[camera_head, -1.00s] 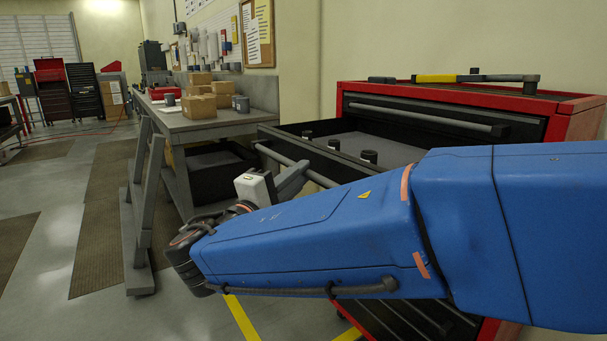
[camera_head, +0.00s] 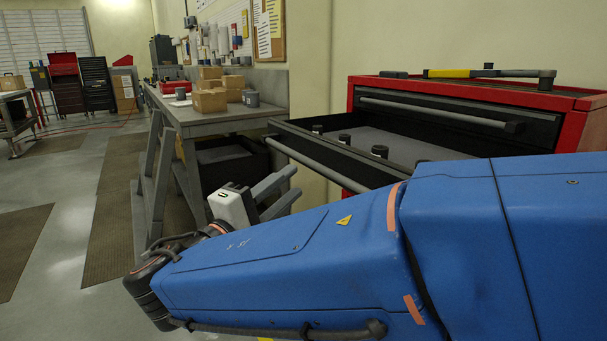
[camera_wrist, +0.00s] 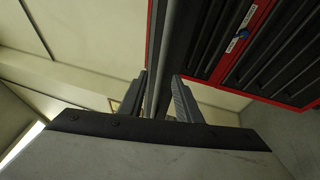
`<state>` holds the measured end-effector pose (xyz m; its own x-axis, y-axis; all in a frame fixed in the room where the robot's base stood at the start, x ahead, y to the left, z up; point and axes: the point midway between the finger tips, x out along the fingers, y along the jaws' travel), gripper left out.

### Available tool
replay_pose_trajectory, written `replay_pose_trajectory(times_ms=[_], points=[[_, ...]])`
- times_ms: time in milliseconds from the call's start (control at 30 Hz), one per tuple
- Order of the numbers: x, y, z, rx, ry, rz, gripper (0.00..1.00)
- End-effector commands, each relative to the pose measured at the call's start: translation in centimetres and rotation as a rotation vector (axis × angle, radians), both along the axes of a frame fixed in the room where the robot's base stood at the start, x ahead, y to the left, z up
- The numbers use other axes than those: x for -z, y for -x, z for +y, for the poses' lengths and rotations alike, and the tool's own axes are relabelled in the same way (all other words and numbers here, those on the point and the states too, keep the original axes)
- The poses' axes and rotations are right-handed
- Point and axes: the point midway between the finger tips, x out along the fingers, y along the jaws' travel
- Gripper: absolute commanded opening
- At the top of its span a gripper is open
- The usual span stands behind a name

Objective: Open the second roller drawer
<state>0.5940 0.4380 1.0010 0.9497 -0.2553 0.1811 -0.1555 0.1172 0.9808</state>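The second roller drawer (camera_head: 290,131) is pulled out of the red tool cabinet (camera_head: 585,125), with several dark cylindrical holders inside. Its long grey handle bar (camera_head: 310,160) runs along the front and passes behind my blue arm. My gripper (camera_head: 297,180) is in front of and below the handle, with its two grey fingers apart. In the wrist view my gripper (camera_wrist: 160,76) has its fingers spread, and the handle bar (camera_wrist: 152,40) shows between them in the picture, apparently beyond the tips. The drawer's right part is hidden by my arm.
The top drawer (camera_head: 440,108) above is shut. A yellow-and-black tool (camera_head: 455,73) lies on the cabinet top. A grey workbench (camera_head: 200,116) with cardboard boxes (camera_head: 210,100) stands to the left of the drawer. Open floor (camera_head: 75,225) lies at the left.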

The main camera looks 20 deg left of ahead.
Motion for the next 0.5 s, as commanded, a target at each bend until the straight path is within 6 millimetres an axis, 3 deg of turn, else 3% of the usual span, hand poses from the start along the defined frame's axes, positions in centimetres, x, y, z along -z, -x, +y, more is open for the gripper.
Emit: replay_pose_trajectory(times_ms=[300,500], points=[[1.0,5.8,1.7,-0.003,-0.001,-0.002,0.31],[1.4,8.2,2.2,-0.003,-0.002,-0.002,0.31]])
